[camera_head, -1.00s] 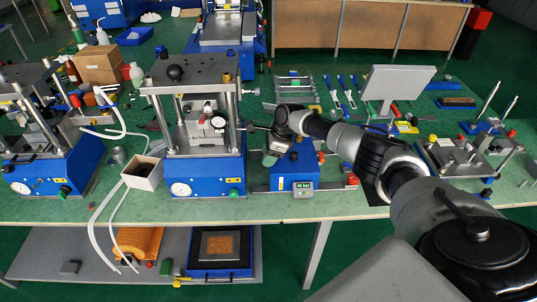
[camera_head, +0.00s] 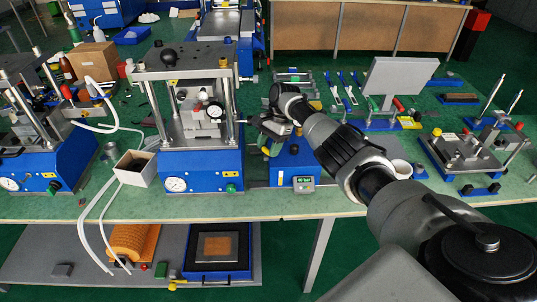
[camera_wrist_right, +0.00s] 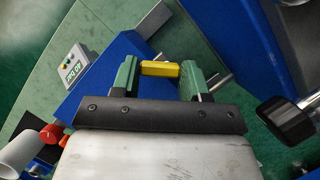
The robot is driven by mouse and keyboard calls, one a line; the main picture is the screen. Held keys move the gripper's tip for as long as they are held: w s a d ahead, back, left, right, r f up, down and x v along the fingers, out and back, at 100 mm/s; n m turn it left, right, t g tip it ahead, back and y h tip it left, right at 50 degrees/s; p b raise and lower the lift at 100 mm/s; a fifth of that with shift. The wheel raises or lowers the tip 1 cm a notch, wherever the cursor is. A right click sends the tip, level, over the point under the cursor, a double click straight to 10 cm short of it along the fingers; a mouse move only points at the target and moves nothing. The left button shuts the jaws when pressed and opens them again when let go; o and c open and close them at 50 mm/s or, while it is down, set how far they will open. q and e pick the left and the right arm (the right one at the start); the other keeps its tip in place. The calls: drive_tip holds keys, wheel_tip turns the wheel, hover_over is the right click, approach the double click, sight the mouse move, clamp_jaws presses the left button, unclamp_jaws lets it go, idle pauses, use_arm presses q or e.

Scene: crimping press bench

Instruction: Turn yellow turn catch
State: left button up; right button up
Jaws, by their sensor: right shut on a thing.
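The yellow turn catch (camera_wrist_right: 160,69) is a small yellow bar, seen in the right wrist view between the two green fingers of my right gripper (camera_wrist_right: 159,76). The gripper is shut on it, one finger at each end. Part of a thin metal rod shows just beyond the right finger. In the head view my right gripper (camera_head: 268,148) is beside the right side of the middle press (camera_head: 203,164), by a small blue unit (camera_head: 294,160). The catch is mostly hidden there by my gripper and wrist. My left gripper is not in view.
A display box (camera_head: 303,182) is on the front of the blue unit. A black-ended lever (camera_wrist_right: 286,120) is close to the right of my gripper in the wrist view. A white open box (camera_head: 136,168) stands left of the press. A grey panel (camera_head: 399,77) stands behind my arm.

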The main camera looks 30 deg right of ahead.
drive_tip(key=n+b, duration=0.2)
drive_tip(key=b, duration=0.1)
drive_tip(key=n+g+b, duration=0.1)
drive_tip(key=b, duration=0.1)
drive_tip(key=n+g+h+b, duration=0.1)
drive_tip(key=n+b, duration=0.1)
drive_tip(key=b, duration=0.1)
drive_tip(key=shift+w+d+f+n+b, duration=0.1)
drive_tip(key=shift+w+f+n+b, duration=0.15)
drive_tip(key=shift+n+b, duration=0.05)
drive_tip(key=shift+r+n+b, duration=0.2)
drive_tip(key=shift+n+b, duration=0.4)
drive_tip(key=shift+b, duration=0.4)
drive_tip(key=shift+r, duration=0.1)
drive_tip(key=o, duration=0.9)
